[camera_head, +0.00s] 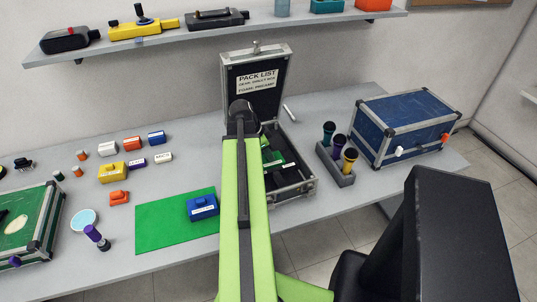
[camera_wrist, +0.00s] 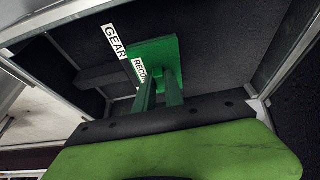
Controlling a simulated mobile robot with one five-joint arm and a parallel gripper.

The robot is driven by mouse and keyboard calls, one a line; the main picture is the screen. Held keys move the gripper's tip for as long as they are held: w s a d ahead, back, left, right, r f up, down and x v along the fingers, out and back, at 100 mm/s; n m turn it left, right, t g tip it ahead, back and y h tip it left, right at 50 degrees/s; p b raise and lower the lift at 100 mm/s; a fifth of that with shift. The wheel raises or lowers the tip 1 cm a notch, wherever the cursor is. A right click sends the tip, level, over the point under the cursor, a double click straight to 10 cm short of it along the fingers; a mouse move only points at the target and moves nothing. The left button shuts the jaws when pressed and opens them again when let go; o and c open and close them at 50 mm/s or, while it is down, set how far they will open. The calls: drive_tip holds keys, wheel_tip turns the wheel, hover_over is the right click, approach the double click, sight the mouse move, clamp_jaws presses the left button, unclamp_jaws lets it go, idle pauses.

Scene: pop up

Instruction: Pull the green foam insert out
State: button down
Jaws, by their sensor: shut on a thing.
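The open case (camera_head: 302,186) stands on the table with its lid up, and the lid bears a "PACK LIST" label. Green material (camera_head: 274,160) shows inside it, partly hidden behind my arm; I cannot tell there how much is insert. In the wrist view the green foam insert (camera_wrist: 152,50) is a flat green piece between dark case walls. My gripper (camera_wrist: 160,78) has its two narrow fingers at the insert, close together and shut on it. The exact contact is hard to see.
A blue case (camera_head: 408,120) and a grey holder (camera_head: 335,168) with several dark-topped items stand right of the open case. A green mat (camera_head: 160,228) with a blue block (camera_head: 202,207) lies to the left. A shelf (camera_head: 200,36) runs above.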

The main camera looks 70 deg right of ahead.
drive_tip(key=shift+r, duration=0.3)
wheel_tip(320, 180, up, 6)
drive_tip(key=p, duration=0.6)
drive_tip(key=shift+r, duration=0.15)
